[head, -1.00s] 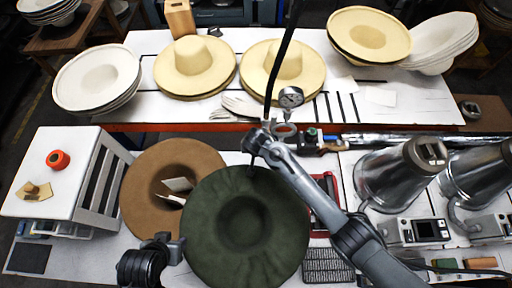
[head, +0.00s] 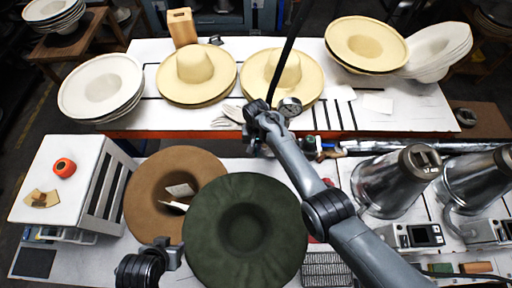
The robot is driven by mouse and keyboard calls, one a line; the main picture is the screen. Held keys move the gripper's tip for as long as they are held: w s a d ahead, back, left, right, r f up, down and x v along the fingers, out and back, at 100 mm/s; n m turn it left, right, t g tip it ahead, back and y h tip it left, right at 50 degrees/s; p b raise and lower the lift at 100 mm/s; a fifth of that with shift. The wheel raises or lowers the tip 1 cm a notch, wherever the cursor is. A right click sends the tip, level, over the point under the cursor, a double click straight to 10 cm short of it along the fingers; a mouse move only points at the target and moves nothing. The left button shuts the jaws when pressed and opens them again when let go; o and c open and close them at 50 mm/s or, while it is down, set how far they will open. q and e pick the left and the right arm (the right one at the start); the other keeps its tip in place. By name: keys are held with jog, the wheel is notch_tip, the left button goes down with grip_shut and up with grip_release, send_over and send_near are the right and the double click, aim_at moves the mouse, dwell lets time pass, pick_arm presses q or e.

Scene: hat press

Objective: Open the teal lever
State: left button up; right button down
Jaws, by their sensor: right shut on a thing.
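My right gripper (head: 250,148) hangs from its wrist just above the far brim of the dark green hat, left of the round pressure gauge (head: 290,106). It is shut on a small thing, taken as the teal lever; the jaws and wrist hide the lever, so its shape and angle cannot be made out. A small teal-green spot (head: 310,143) shows on the fittings right of my wrist. Part of my left arm, with its gripper (head: 168,252), shows at the bottom left, beside the hats; its jaws are too unclear to read.
A dark green hat (head: 210,235) and a brown hat (head: 147,190) lie close below my right gripper. Metal steamers (head: 385,185) stand on the right. A white table (head: 150,120) with straw hats is behind. A white cabinet (head: 60,205) is at left.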

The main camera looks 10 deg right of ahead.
jog(key=c, duration=1.2)
grip_release()
jog(key=shift+r, duration=0.15)
notch_tip(320, 180, up, 10)
jog(key=w, duration=0.1)
jog(key=shift+r, duration=0.25)
jog(key=shift+w+d, duration=0.1)
